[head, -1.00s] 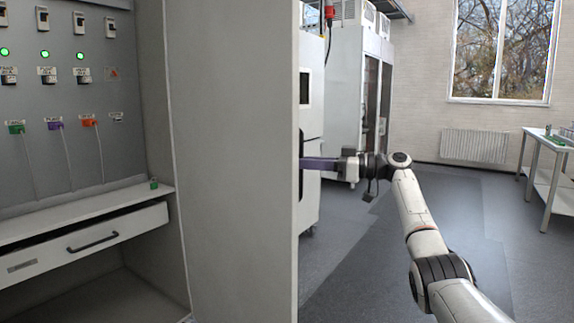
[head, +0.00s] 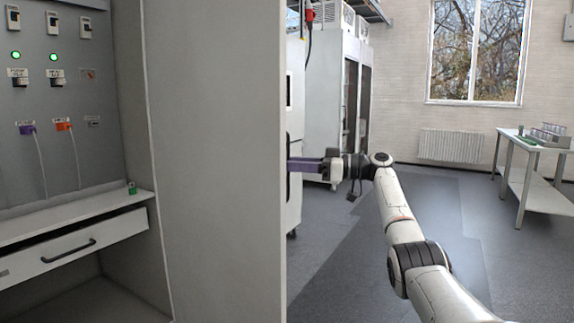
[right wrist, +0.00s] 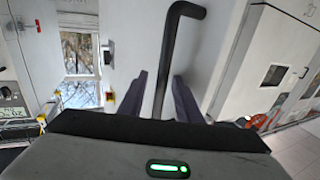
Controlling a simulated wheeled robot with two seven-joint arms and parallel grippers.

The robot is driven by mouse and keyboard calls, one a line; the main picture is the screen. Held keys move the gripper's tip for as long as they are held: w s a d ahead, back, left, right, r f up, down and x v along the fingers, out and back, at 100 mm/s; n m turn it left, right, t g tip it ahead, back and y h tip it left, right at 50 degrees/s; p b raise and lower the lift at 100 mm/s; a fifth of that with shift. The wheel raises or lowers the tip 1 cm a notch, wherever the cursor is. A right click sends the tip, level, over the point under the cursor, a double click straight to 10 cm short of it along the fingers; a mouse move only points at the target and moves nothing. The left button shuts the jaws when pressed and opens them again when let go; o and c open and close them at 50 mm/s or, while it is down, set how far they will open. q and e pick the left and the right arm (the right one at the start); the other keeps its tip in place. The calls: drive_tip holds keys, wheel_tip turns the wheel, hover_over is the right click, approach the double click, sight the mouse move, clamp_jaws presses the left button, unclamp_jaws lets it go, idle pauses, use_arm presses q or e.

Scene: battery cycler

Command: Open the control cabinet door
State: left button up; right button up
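The control cabinet door (head: 218,160) is a tall light grey panel standing swung open, with the cabinet interior (head: 60,100) visible to its left. My right gripper (head: 304,165) reaches in from the right, at the door's far side near its free edge, and the panel hides its tips in the head view. In the right wrist view a black bar handle (right wrist: 172,55) runs between the two dark fingers of my right gripper (right wrist: 162,98). The fingers are apart, with gaps on both sides of the bar. My left gripper is not in view.
Inside the cabinet are plugs with cables, green lights and a drawer (head: 75,252). White tall cabinets (head: 330,100) stand behind the door. A metal table (head: 540,150) is at the far right. Grey floor (head: 345,260) is clear right of the door.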

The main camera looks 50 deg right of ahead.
drive_tip(key=shift+s, duration=0.1)
drive_tip(key=b+v, duration=0.2)
drive_tip(key=v, duration=0.8)
drive_tip(key=shift+s+d, duration=0.1)
drive_tip(key=shift+d, duration=0.05)
